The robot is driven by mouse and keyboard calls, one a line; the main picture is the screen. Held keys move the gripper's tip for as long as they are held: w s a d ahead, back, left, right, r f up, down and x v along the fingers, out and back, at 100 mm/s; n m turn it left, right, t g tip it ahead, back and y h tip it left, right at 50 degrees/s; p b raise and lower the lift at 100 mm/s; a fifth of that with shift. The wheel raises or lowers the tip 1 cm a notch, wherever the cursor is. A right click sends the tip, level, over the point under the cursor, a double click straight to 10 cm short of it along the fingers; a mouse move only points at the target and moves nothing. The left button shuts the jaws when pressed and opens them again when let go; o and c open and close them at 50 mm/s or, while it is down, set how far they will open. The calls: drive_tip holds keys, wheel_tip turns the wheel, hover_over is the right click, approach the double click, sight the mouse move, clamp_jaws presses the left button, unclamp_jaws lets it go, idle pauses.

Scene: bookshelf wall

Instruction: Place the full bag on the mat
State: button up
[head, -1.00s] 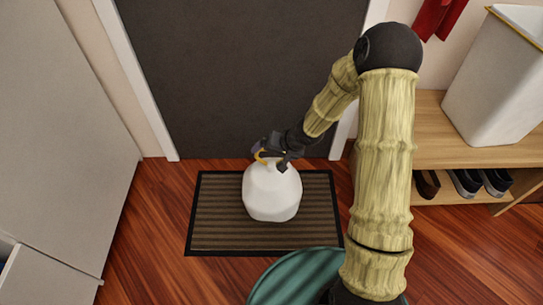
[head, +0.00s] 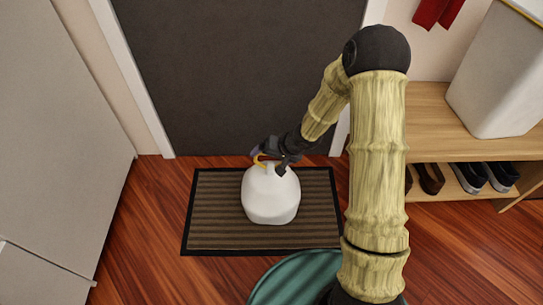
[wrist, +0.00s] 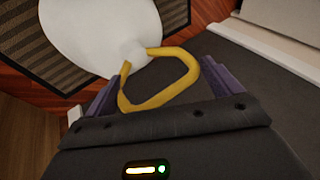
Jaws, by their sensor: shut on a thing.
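The full bag (head: 270,197) is white and rounded, with a yellow loop handle (head: 259,158) at its top. It is upright over the middle of the dark-bordered striped brown mat (head: 215,215). I cannot tell whether its bottom touches the mat. My gripper (head: 275,160) is directly above the bag, shut on the yellow loop. In the wrist view the loop (wrist: 182,90) lies between my purple fingers, with the white bag (wrist: 95,35) beyond and the mat (wrist: 22,50) behind it.
A dark door (head: 240,80) stands just behind the mat. A wooden bench (head: 435,135) with shoes (head: 470,178) below and a white bin (head: 495,85) on top is at right. A grey cabinet (head: 60,130) is at left. Wood floor is bare on both sides.

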drive_tip(key=shift+f, duration=0.15)
drive_tip(key=o, duration=1.8)
drive_tip(key=shift+f, duration=0.15)
drive_tip(key=shift+c, duration=0.2)
drive_tip(key=p+v, duration=0.8)
drive_tip(key=v, duration=0.4)
